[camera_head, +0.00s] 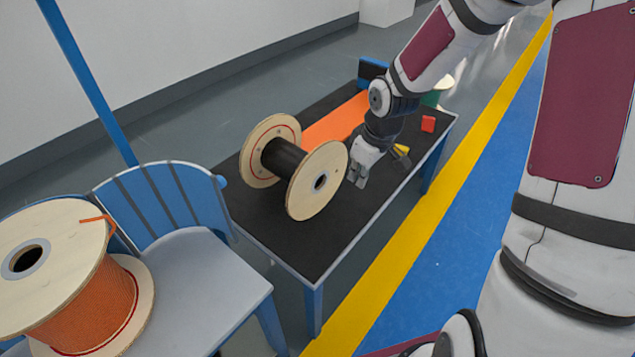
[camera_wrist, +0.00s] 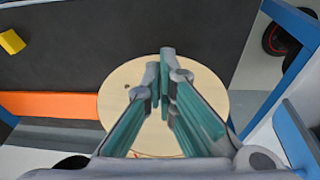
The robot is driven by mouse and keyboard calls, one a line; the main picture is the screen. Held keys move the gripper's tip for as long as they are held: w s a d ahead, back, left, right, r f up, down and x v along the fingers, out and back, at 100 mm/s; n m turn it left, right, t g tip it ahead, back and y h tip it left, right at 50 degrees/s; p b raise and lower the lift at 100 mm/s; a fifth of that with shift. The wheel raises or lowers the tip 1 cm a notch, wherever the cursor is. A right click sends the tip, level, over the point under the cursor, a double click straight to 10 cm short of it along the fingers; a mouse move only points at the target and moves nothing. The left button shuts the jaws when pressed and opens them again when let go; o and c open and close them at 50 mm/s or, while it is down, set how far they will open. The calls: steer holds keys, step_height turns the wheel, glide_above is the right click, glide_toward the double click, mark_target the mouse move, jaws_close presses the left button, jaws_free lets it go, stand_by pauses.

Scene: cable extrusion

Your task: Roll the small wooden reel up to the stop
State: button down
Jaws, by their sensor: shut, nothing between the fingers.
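The small wooden reel (camera_head: 318,182) stands on its round flanges on the black table top, with dark cable wound on its core. In the wrist view its pale flange (camera_wrist: 208,88) lies behind the fingers. My gripper (camera_head: 357,181) is shut and empty, close to the right side of the nearer flange; I cannot tell whether they touch. The fingers (camera_wrist: 161,68) hide part of the flange in the wrist view. A blue upright board (camera_head: 370,70) stands at the table's far end; it may be the stop, partly hidden by my arm.
An orange strip (camera_head: 334,120) lies on the table (camera_head: 276,232) beyond the reel. A red block (camera_head: 428,124) and a yellow block (camera_head: 402,151) lie near the right edge. A larger reel with orange cable (camera_head: 85,300) rests on a chair (camera_head: 205,285) at the left.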

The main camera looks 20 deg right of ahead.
steer(key=shift+y, duration=0.6)
steer(key=b+x, duration=0.2)
steer(key=x, duration=0.3)
steer(key=b+x, duration=0.2)
steer(key=x, duration=0.4)
steer(key=w+b+x, duration=0.1)
steer(key=b+x, duration=0.1)
steer(key=x, duration=0.4)
steer(key=shift+d, duration=0.3)
steer(key=shift+w+a+r+b, duration=0.15)
steer(key=shift+w+a, duration=0.2)
steer(key=shift+w, duration=0.2)
steer(key=shift+w+a+r+b, duration=0.15)
steer(key=shift+w+a, duration=0.2)
steer(key=shift+w, duration=0.25)
steer(key=shift+w+a, duration=0.4)
steer(key=shift+w, duration=0.15)
steer(key=w+a, duration=0.2)
steer(key=w, duration=0.1)
steer(key=w+a, duration=0.3)
steer(key=w, duration=0.1)
steer(key=w+a, duration=0.2)
steer(key=w, duration=0.1)
steer(key=shift+w+a+b, duration=0.15)
steer(key=shift+a+b, duration=0.15)
steer(key=shift+b, duration=0.05)
